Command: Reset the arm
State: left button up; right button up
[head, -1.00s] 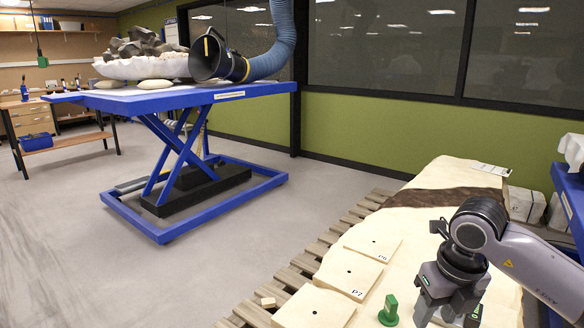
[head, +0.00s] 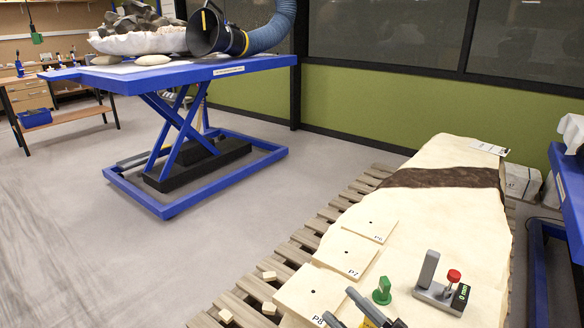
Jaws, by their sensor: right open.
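My right gripper (head: 342,305) is at the bottom edge of the head view, over the near end of the large cream slab (head: 455,225). Its two dark grey fingers are apart, with nothing seen between them. Most of its arm is out of the frame. My left gripper is out of view.
Flat plates marked P6 (head: 370,225), P7 (head: 345,253) and P8 (head: 308,288) lie along the slab's left side. The slab rests on a wooden pallet (head: 290,252) with several small blocks. A blue lift table (head: 160,80) stands back left. Open floor lies between.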

jog(key=s+d+f+m+g+h+p, duration=0.1)
jog(key=s+d+f+m+h, duration=0.4)
jog(key=f, duration=0.5)
jog(key=s+d+f+m+g+h+p, duration=0.1)
jog(key=s+d+f+m+g+h, duration=0.3)
jog(key=f+m, duration=0.6)
jog(key=s+d+h, duration=0.2)
jog(key=s+h, duration=0.1)
jog(key=s, duration=0.1)
jog(key=shift+s+d+f+h, duration=0.15)
jog(key=shift+d+f+h, duration=0.05)
jog(key=shift+f+h, duration=0.1)
